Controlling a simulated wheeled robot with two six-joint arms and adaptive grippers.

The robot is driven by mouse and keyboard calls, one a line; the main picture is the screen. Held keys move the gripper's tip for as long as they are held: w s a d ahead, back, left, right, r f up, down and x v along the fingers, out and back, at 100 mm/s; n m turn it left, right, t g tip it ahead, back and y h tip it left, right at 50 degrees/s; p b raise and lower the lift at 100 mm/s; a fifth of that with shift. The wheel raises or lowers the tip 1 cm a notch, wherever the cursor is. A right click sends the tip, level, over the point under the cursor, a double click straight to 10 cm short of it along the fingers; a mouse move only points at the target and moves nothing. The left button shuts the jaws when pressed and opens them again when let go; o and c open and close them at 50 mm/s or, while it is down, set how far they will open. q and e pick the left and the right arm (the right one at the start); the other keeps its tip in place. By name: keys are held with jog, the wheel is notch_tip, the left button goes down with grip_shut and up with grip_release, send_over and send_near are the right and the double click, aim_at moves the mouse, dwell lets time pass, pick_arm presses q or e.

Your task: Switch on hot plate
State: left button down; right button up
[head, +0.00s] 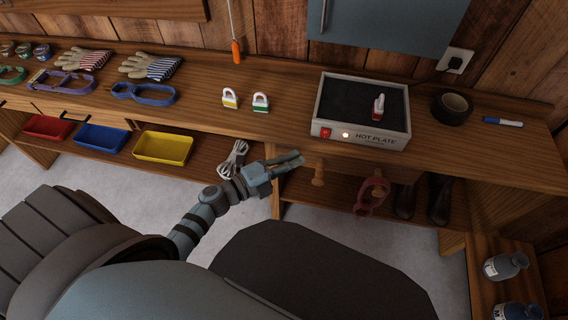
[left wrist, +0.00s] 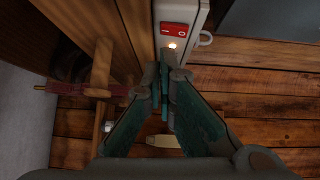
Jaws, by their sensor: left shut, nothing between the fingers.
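The hot plate (head: 376,139) is a pale box with a black top on the workbench. Its front carries a red rocker switch (head: 326,133) and a small glowing lamp (head: 345,134). In the left wrist view the switch (left wrist: 173,30), marked with a line and a circle, is at the top, with the lit lamp (left wrist: 172,45) just below it. I cannot tell which side is pressed. My left gripper (head: 298,159) is shut and empty, in front of the bench edge, below and left of the switch, apart from it. Its fingertips (left wrist: 165,73) point toward the panel. My right gripper is not in view.
A wooden peg (head: 318,174) and red halter (head: 371,193) are below the bench edge.

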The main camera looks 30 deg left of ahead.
pick_arm(q)
jog(key=v, duration=0.3)
jog(key=shift+s+a, duration=0.15)
jog(key=shift+s, duration=0.1)
jog(key=s+a+f+n+g+y, duration=0.1)
jog(key=s+a+f+n+y, duration=0.1)
jog(key=a+f+n+y, duration=0.75)
jog(key=s+a+f+n+g+p, duration=0.1)
jog(key=s+a+f+n+g, duration=0.15)
jog(key=s+f+n, duration=0.35)
jog(key=s+a+f+n+g+p, duration=0.1)
jog(key=s+f+n+g, duration=0.15)
jog(key=f, duration=0.45)
jog(key=s+d+f+n+g+p, duration=0.2)
jog(key=s+d+f+g, duration=0.1)
jog(key=s, duration=0.9)
jog(key=s+d+f+n+g+p, duration=0.1)
jog(key=s+d+f+n+g, duration=0.2)
jog(key=s, duration=1)
notch_tip(320, 180, down, 2)
jog(key=shift+s+d+f+g+p, duration=0.1)
jog(key=shift+s+d+g+p, duration=0.2)
jog(key=shift+g, duration=0.6)
